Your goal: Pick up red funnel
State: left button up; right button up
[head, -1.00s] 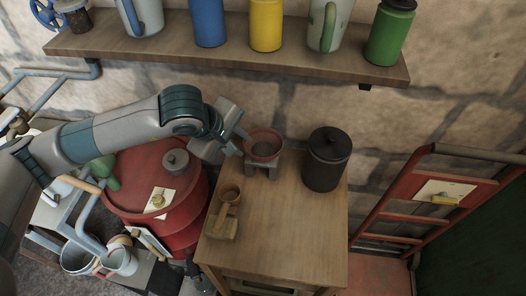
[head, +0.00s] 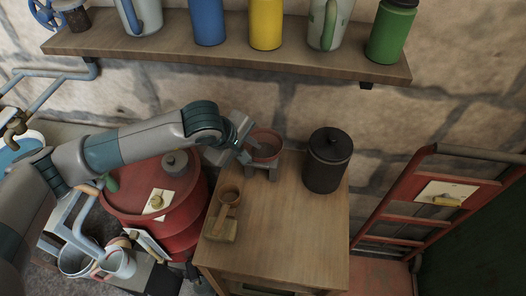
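The red funnel (head: 266,140) is a dull reddish cone with its wide mouth up. It sits upright in a small grey stand (head: 272,171) at the back left of the wooden cabinet top. My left gripper (head: 246,146) is at the left side of the funnel's rim, with its fingers pointing right. The fingers overlap the rim in this view. I cannot tell whether they touch it or have closed on it. My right gripper is not in view.
A dark lidded canister (head: 328,160) stands right of the funnel. A red drum (head: 155,200) stands to the left. A shelf (head: 230,62) with bottles and mugs runs above. The cabinet's front is clear.

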pick_arm(q)
jog(key=shift+a+b+x, duration=0.2)
jog(key=shift+b+x, duration=0.1)
jog(key=shift+x, duration=1.9)
jog(key=shift+s+f, duration=0.1)
grip_shut()
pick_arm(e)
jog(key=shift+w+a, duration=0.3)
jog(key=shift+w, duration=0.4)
